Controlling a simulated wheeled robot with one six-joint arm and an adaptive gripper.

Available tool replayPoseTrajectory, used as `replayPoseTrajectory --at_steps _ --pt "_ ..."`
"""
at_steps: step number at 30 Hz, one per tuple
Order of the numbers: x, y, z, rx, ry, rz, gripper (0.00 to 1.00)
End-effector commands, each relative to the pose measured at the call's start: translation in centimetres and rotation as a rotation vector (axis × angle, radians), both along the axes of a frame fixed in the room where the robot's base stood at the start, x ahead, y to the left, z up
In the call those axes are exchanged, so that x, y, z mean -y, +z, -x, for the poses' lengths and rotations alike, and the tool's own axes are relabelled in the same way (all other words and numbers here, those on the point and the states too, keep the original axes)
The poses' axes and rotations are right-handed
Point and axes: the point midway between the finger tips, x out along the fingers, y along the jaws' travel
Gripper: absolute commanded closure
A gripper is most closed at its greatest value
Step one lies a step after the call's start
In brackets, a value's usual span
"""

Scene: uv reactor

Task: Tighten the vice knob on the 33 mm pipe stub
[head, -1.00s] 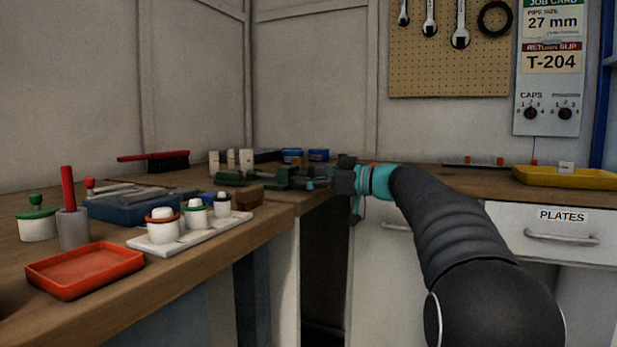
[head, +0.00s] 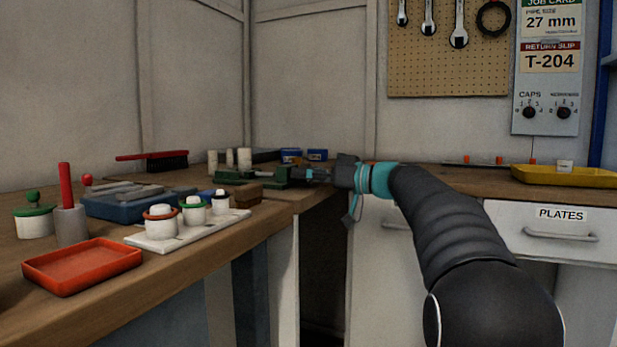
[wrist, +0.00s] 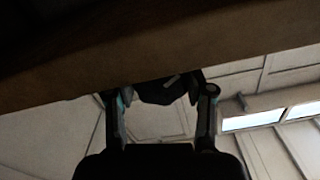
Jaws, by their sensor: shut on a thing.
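The green vice (head: 262,178) stands at the back corner of the bench. My gripper (head: 326,174) is at the vice's right end, in line with it. In the wrist view, my gripper (wrist: 163,95) is shut on a dark rounded knob (wrist: 165,93), with one finger on each side. The knob is hard to see in the head view because my gripper covers it. I cannot tell which pipe stub is in the vice or how far its jaws are apart. Several white cylinders (head: 229,160) stand behind the vice; their sizes are unreadable.
The bench edge fills the top of the wrist view, close to my gripper. A brown block (head: 247,193), a white board with capped pots (head: 175,240), a blue tray (head: 110,207) and an orange tray (head: 82,268) lie left. The job card (head: 551,20) reads 27 mm.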

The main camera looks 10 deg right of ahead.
Motion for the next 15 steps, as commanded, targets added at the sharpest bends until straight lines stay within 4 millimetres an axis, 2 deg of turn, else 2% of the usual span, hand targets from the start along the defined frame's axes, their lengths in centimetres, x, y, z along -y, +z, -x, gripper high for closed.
replayPoseTrajectory --at_steps 11,12,14,15 --pt "-0.22 -0.04 0.08 -0.022 0.007 -0.014 0.82" --pt "-0.22 -0.04 0.08 -0.022 0.007 -0.014 0.4" --pt "-0.18 -0.03 0.07 -0.021 0.005 -0.015 0.25" --pt "-0.12 -0.02 0.06 -0.022 0.004 -0.014 0.21"
